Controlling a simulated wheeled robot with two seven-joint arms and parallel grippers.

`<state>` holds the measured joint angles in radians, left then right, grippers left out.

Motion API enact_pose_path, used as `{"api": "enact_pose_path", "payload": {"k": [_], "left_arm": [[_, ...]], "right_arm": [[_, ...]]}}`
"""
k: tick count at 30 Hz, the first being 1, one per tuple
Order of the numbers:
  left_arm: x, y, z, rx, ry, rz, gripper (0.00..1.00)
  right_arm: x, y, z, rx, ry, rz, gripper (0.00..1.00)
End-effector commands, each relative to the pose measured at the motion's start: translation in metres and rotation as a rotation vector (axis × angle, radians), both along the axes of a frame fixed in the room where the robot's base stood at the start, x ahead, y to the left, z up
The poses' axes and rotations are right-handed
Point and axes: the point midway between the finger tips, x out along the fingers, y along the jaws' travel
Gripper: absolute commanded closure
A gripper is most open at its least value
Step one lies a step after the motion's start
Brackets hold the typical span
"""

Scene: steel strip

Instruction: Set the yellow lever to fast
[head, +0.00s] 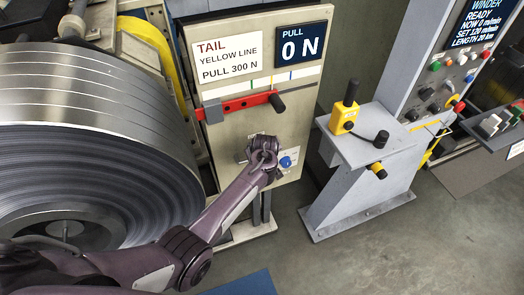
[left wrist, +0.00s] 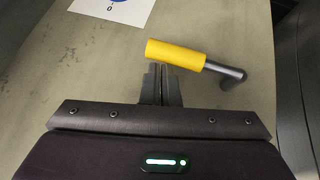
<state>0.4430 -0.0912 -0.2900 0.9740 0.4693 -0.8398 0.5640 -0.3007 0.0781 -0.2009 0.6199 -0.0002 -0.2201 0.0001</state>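The yellow lever (left wrist: 175,54) shows in the left wrist view as a yellow grip on a dark grey arm (left wrist: 232,73) that bends off at its right end. The grip lies nearly level, tilted slightly down to the right, against the beige panel. My left gripper (left wrist: 162,72) has its dark fingers close together, shut, with their tips at the grip's lower edge; I cannot tell whether they touch it. The grip is not between them. In the head view my left gripper (head: 262,152) is at the lower panel and hides the yellow grip. No fast marking is readable. My right gripper is not in view.
A blue dial (head: 287,162) sits just right of my left gripper. A red bar (head: 240,105) with a black knob crosses the panel above. A large steel coil (head: 90,150) stands at the left. A grey pedestal (head: 365,150) with a yellow-black control stands at the right, across open floor.

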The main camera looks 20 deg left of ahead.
Motion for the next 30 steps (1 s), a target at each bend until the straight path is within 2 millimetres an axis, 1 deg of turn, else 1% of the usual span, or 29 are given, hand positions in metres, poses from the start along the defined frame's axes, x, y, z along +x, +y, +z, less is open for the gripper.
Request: {"api": "enact_pose_path", "payload": {"k": [1,5,8,18,21,24,30], "left_arm": [[-0.002,-0.001,-0.003,-0.001,0.006,-0.003,1.0],[-0.005,-0.002,0.0,0.0,0.007,-0.003,1.0],[-0.01,-0.004,0.009,0.0,0.003,-0.002,1.0],[-0.037,-0.011,0.051,0.001,-0.003,0.0,1.0],[-0.042,-0.013,0.059,0.001,-0.002,0.0,1.0],[-0.045,-0.013,0.063,0.0,-0.001,0.0,1.0],[-0.046,-0.014,0.064,-0.001,-0.002,0.0,1.0]], "right_arm": [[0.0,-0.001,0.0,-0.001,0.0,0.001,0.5],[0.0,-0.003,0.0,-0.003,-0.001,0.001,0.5],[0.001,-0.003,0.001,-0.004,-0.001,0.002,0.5],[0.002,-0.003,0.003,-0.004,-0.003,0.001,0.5],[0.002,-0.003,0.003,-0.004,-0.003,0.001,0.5],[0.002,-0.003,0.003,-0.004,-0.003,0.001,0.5],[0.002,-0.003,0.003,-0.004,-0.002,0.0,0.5]]}}
